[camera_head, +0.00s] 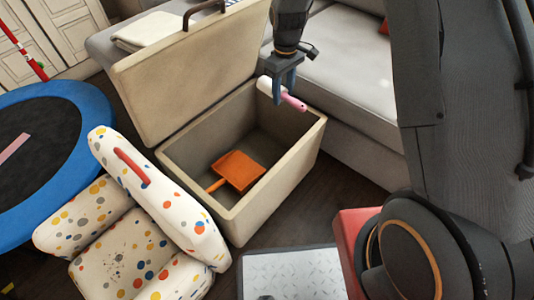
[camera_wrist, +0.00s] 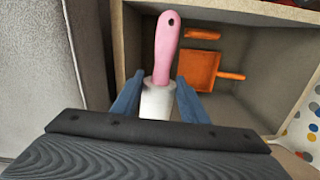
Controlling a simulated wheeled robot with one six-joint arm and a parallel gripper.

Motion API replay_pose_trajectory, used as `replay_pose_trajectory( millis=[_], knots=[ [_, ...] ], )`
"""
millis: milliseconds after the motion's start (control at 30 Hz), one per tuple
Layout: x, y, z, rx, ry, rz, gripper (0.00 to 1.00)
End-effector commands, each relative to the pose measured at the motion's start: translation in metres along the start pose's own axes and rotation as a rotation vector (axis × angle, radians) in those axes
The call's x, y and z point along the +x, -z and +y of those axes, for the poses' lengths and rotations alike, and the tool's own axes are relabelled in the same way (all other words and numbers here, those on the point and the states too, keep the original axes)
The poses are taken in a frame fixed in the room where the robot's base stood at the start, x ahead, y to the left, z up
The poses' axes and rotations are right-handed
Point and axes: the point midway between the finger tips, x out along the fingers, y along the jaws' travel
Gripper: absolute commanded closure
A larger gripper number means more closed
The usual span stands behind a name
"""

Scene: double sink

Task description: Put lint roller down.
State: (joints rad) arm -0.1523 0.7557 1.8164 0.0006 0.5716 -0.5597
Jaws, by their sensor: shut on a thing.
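The lint roller (camera_head: 292,101) has a pink handle and a white roll. My gripper (camera_head: 285,88) is shut on it above the back right rim of an open beige box (camera_head: 229,217). In the wrist view the pink handle (camera_wrist: 167,48) points up and away from my gripper (camera_wrist: 157,98), with the white roll (camera_wrist: 157,101) between the blue fingers. Part of the roll is hidden by the gripper. Below the roller, the box wall and its inside show in the wrist view.
An orange dustpan (camera_head: 239,171) lies on the box floor. The box lid (camera_head: 190,71) stands open at the back left. A grey sofa (camera_head: 345,75) is close on the right. A spotted child's chair (camera_head: 150,215) and a blue-rimmed trampoline (camera_head: 85,98) stand left.

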Motion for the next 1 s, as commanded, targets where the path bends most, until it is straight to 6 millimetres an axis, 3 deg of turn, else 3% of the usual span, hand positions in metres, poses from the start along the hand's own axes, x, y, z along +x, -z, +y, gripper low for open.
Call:
replay_pose_trajectory(
  millis=[33, 100, 400, 533, 767, 1000],
  knots=[
    [0.022, 0.008, 0.002, -0.025, 0.001, -0.002, 0.96],
    [0.043, 0.014, 0.002, -0.049, 0.001, -0.001, 0.96],
    [0.119, 0.021, 0.003, -0.077, 0.001, -0.001, 0.96],
    [0.140, 0.021, 0.002, -0.078, 0.001, -0.001, 0.96],
    [0.159, 0.020, 0.002, -0.077, 0.000, 0.000, 0.96],
    [0.212, 0.020, 0.002, -0.077, 0.002, -0.003, 0.96]
  ],
)
